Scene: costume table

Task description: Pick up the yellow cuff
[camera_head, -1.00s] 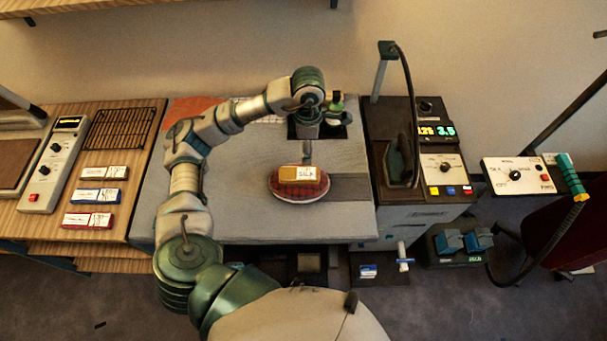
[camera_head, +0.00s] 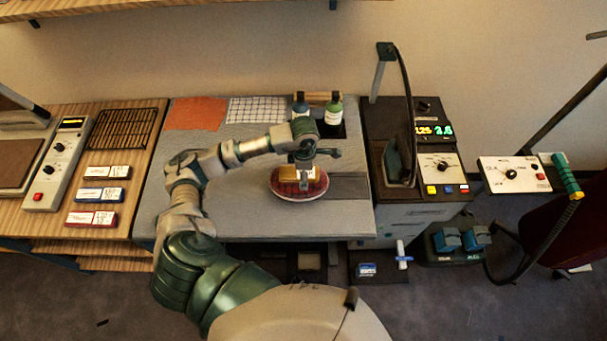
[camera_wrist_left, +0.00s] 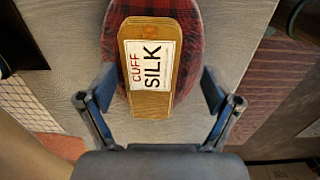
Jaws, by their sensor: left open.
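The yellow cuff (camera_wrist_left: 150,95) is a small block with a white label reading CUFF SILK in the left wrist view. It lies on a red plaid oval pad (camera_wrist_left: 112,42) on the grey table. In the head view the cuff (camera_head: 313,175) is partly hidden by my gripper, and the pad (camera_head: 298,190) shows around it. My left gripper (camera_head: 304,178) is above the cuff. In the left wrist view its two open fingers (camera_wrist_left: 157,88) stand on either side of the cuff's near end, apart from it. My right gripper is not in view.
Two bottles (camera_head: 333,108) stand at the back of the table (camera_head: 240,225). An orange cloth (camera_head: 195,113) and a checked cloth (camera_head: 256,110) lie at the back left. A dark machine (camera_head: 425,190) with an upright arm stands right of the table. The table's front left is clear.

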